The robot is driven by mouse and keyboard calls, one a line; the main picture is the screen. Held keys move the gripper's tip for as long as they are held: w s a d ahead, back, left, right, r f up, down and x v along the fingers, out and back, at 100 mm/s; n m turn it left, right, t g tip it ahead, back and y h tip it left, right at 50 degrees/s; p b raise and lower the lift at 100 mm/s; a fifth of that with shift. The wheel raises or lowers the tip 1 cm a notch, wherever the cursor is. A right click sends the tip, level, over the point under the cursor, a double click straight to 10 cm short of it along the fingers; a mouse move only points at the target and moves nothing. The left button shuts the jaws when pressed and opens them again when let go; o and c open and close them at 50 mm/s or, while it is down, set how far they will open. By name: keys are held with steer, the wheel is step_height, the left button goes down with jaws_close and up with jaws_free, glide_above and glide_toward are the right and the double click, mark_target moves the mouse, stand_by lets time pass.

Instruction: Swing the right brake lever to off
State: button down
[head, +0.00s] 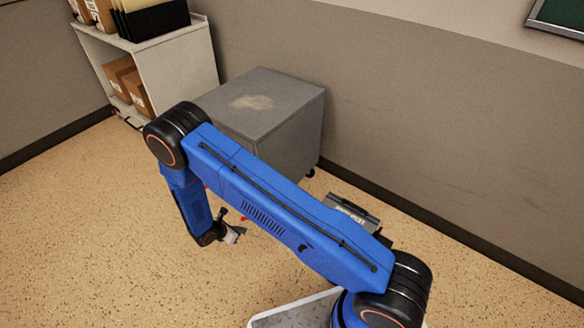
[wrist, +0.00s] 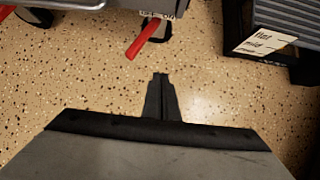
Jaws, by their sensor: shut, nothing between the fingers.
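The right brake lever is a red bar (wrist: 148,36) below the grey cabinet's edge, beside a black caster (wrist: 158,28). It slants down to the left in the wrist view. Pale lettering above it is too small to read surely. A small red bit also shows beside my arm in the head view. My gripper (wrist: 160,76) is shut and empty, its tips just below the lever in the picture and apart from it. In the head view my gripper (head: 235,235) is low over the floor in front of the grey cabinet (head: 285,95), whose lower front my arm mostly hides.
Another red piece (wrist: 6,12) and a dark caster (wrist: 37,15) show at the upper left of the wrist view. A dark box with labels (wrist: 262,40) stands to the right. A shelf with cartons (head: 190,60) stands at the back left. Speckled floor is clear at left.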

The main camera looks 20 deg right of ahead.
steer(key=s+a+r, duration=0.2)
steer(key=a, duration=0.1)
steer(key=shift+r, duration=0.35)
stand_by(0.6)
steer(key=w+d+r+m+g, duration=0.1)
steer(key=w+d+r+m, duration=0.2)
steer(key=r, duration=0.8)
steer(key=w+d+r+m, duration=0.1)
steer(key=d+r+m, duration=0.3)
steer(key=r, duration=0.6)
steer(key=s+d+r+m+g+y, duration=0.1)
steer(key=s+d+r+m, duration=0.15)
steer(key=d+r, duration=0.6)
steer(key=s+d+r+m, duration=0.25)
steer(key=d+r, duration=0.25)
steer(key=r, duration=0.7)
steer(key=s+d+r+m+y, duration=0.2)
steer(key=s+d+r+m, duration=0.6)
steer(key=s+r, duration=0.45)
steer(key=s+d+r+m+t+y, duration=0.1)
steer(key=s+r+m, duration=0.1)
steer(key=s, duration=0.6)
steer(key=s+d+r+m+t+y, duration=0.1)
steer(key=s+d+r+m+y, duration=0.1)
steer(key=s, duration=0.7)
steer(key=shift+s+r+m+t, duration=0.3)
steer(key=shift+r+m, duration=0.1)
steer(key=shift+r, duration=0.5)
